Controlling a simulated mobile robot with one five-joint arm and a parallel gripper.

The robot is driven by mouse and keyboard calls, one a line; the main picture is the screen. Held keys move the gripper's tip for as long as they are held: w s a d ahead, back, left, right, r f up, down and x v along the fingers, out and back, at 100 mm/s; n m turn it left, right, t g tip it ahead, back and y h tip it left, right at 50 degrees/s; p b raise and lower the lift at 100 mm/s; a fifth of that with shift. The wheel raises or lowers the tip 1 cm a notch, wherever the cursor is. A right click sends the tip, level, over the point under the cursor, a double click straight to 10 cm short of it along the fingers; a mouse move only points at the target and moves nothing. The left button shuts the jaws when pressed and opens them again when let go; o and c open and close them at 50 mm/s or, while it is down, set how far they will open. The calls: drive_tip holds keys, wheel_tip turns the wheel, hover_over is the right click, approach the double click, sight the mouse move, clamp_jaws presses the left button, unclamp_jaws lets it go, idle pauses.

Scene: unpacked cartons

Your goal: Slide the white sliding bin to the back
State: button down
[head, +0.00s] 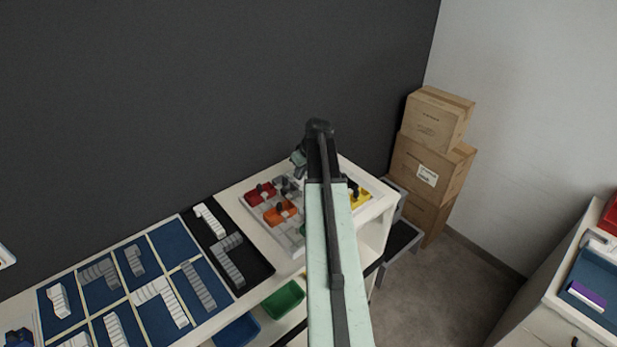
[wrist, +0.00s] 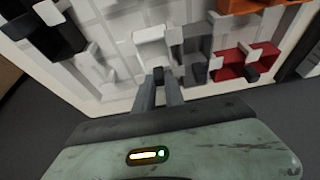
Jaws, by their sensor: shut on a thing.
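In the wrist view the white sliding bin (wrist: 152,44) sits in a pale tray (wrist: 85,88) of coloured bins. My gripper (wrist: 168,76) is just beside it, fingers close together at its lower right edge. It is shut on a small dark part there, which looks like the bin's knob; the fingers hide most of it. In the head view my gripper (head: 301,158) is at the tray's back, and my arm hides the white bin.
A red bin (wrist: 228,68) and an orange bin (head: 279,213) are close by; a yellow bin (head: 357,195) is right of my arm. Blue boards with stair blocks (head: 160,301) lie left. A dark wall (head: 200,90) stands behind; cartons (head: 430,165) stand at right.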

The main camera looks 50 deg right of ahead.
drive_tip(key=shift+w+d, duration=0.1)
drive_tip(key=shift+w, duration=0.55)
drive_tip(key=c, duration=1.4)
unclamp_jaws()
drive_tip(key=shift+w, duration=0.1)
drive_tip(key=p+v, duration=0.7)
drive_tip(key=v, duration=0.1)
drive_tip(key=shift+f, duration=0.1)
